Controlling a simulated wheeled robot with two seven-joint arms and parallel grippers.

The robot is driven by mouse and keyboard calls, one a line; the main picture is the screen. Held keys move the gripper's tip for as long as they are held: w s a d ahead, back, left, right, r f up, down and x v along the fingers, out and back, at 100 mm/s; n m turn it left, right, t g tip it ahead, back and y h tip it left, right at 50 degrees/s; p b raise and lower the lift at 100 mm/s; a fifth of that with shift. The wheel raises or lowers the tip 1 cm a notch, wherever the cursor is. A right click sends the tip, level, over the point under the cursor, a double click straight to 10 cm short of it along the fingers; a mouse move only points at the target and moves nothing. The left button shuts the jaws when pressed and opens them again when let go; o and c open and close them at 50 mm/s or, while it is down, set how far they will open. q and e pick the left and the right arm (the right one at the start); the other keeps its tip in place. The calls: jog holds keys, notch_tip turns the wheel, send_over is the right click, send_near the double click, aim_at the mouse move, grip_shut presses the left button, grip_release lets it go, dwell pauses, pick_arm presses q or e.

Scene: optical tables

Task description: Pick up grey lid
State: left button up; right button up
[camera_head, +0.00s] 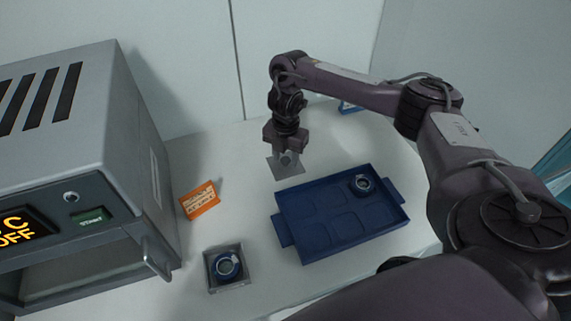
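The grey lid (286,170) is a thin square plate near the back middle of the white table. My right gripper (287,154) reaches in from the right and points down directly over the lid's middle. Its fingertips are at a small raised part of the lid. They are too small and too grey against it to tell whether they are closed on it. I cannot tell whether the lid rests on the table or is slightly raised. My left gripper is not in view.
A blue tray (289,245) with a dark round part (361,184) lies right of centre. A small grey open box (229,287) holds a blue round part (227,266). An orange sign (200,200) stands near the large grey oven-like machine (128,150), whose front is open.

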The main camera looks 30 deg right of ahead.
jog(key=c, duration=0.8)
jog(key=shift+o, duration=0.2)
